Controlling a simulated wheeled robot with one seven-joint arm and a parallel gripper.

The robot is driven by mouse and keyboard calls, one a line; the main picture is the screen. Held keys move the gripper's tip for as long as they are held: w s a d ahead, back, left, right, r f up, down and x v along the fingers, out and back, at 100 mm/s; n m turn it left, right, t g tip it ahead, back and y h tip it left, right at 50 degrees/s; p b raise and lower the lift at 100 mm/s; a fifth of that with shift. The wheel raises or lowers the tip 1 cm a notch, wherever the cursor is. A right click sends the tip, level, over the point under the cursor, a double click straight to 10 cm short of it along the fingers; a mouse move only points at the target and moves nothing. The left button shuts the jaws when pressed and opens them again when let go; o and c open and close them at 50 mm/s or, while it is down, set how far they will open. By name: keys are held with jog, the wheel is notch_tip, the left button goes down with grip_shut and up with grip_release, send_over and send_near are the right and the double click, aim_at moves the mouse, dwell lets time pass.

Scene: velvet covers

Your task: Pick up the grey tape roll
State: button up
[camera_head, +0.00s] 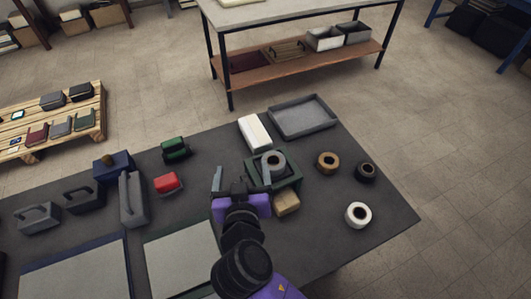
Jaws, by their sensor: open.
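The grey tape roll (273,162) lies on or in a dark green box (289,183) on the dark table; I cannot tell how deep it sits. My gripper (242,176), with a purple body and grey fingers, is open. It appears empty, in front and to the left of the roll in the picture. Its right finger overlaps the green box and comes close to the roll's left side; I cannot tell whether they touch.
A brown roll (328,162), a black roll (366,172) and a white roll (358,214) lie to the right. A tan block (286,203) is near the box. A white block (255,133) and grey tray (333,121) lie behind. A red item (168,183) is left.

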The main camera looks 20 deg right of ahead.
aim_at(273, 163)
jog(key=d+f+m+g+h, duration=0.1)
jog(key=d, duration=0.1)
jog(key=d+f+m+g+h, duration=0.1)
jog(key=d+m, duration=0.1)
jog(key=s+d+f+m+g+h, duration=0.1)
jog(key=d, duration=0.1)
jog(key=shift+s+d+m+h, duration=0.1)
jog(key=shift+d+m+h, duration=0.15)
jog(key=shift+m+h, duration=0.15)
jog(key=shift+a+f+p+x, duration=0.15)
jog(key=shift+p+x, duration=0.4)
jog(key=shift+x, duration=0.8)
jog(key=shift+a+f+p+x, duration=0.15)
jog(key=shift+p+x, duration=0.4)
jog(key=shift+x, duration=0.8)
jog(key=c, duration=1.5)
jog(key=shift+r, duration=0.1)
